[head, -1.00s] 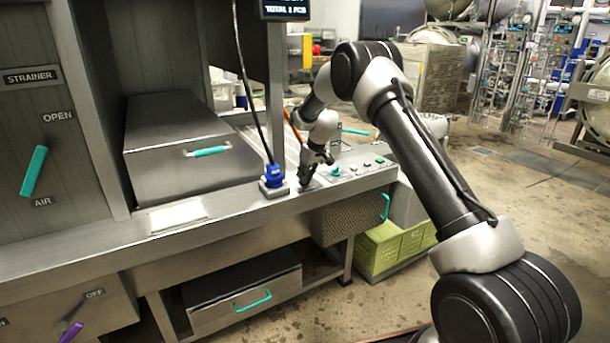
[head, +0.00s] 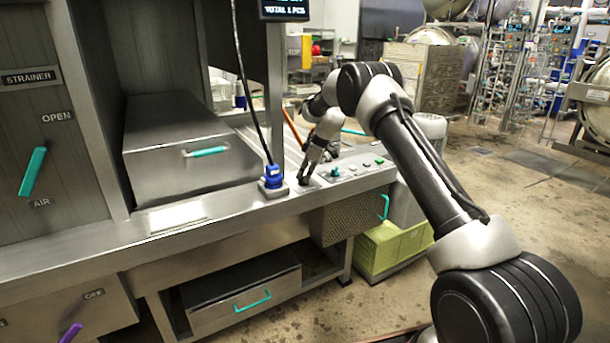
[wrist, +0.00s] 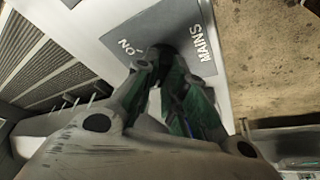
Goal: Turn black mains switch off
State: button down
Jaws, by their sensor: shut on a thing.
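The mains plate (wrist: 130,45) is a dark grey label on the pale counter, lettered "MAINS" and "ON", in the wrist view. The black mains switch (wrist: 168,53) shows only as a dark patch between my fingertips; most of it is hidden, so its exact angle cannot be told. My gripper (wrist: 172,68) is shut on it, with both fingers pointing down at the plate. In the head view my gripper (head: 304,177) reaches down to the front ledge of the counter, just right of the blue plug, and hides the switch.
A blue plug (head: 273,178) with a black cable stands close left of my gripper. A control panel with a teal knob (head: 335,172) and small buttons lies close right. A yellow-green crate (head: 388,248) stands on the floor below. The floor at right is open.

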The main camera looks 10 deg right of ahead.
jog(key=shift+s+f, duration=0.2)
jog(key=shift+f, duration=0.2)
jog(key=c, duration=1.5)
grip_release()
jog(key=shift+w, duration=0.1)
jog(key=shift+w+r, duration=0.1)
jog(key=shift+r, duration=0.15)
jog(key=shift+r, duration=0.2)
jog(key=v, duration=1.1)
jog(key=shift+d+r, duration=0.2)
